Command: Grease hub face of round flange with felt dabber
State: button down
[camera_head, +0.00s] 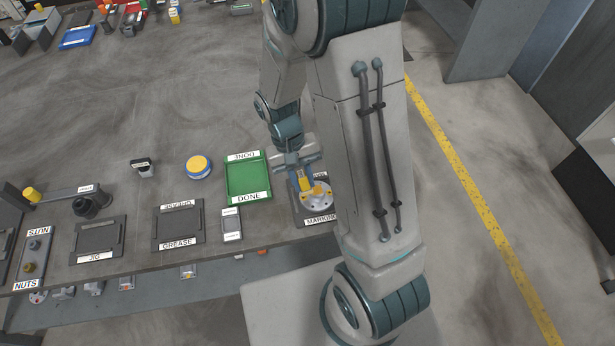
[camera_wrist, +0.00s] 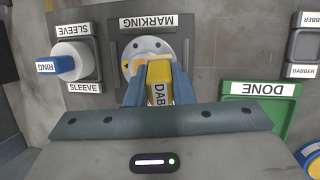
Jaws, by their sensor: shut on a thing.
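The round flange (camera_head: 323,204) is a pale grey disc with bolt holes, lying on the dark plate labelled MARKING (camera_head: 300,216). In the wrist view the flange (camera_wrist: 150,46) shows behind the dabber, partly hidden by it and my fingers. The felt dabber (camera_wrist: 159,72) has a yellow body with DAB lettering. My gripper (camera_head: 305,185) is shut on the dabber and holds it over the flange. Its two blue fingers also show in the wrist view (camera_wrist: 158,88). The dabber's tip is hidden, so I cannot tell whether it touches the hub face.
An empty green DONE tray (camera_head: 268,180) is left of the marking plate. A dabber stand (camera_head: 231,231), an empty GREASE plate (camera_head: 194,220) and a blue-and-yellow round pot (camera_head: 199,164) are farther left. The wrist view shows a sleeve stand (camera_wrist: 83,87) with a blue RING-labelled piece (camera_wrist: 45,66).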

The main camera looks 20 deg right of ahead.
notch_tip(320, 180, up, 3)
jog(key=shift+d+f+p, duration=0.1)
jog(key=shift+p, duration=0.45)
jog(key=shift+r+p, duration=1.65)
jog(key=shift+r, duration=0.5)
jog(key=shift+w+f, duration=0.1)
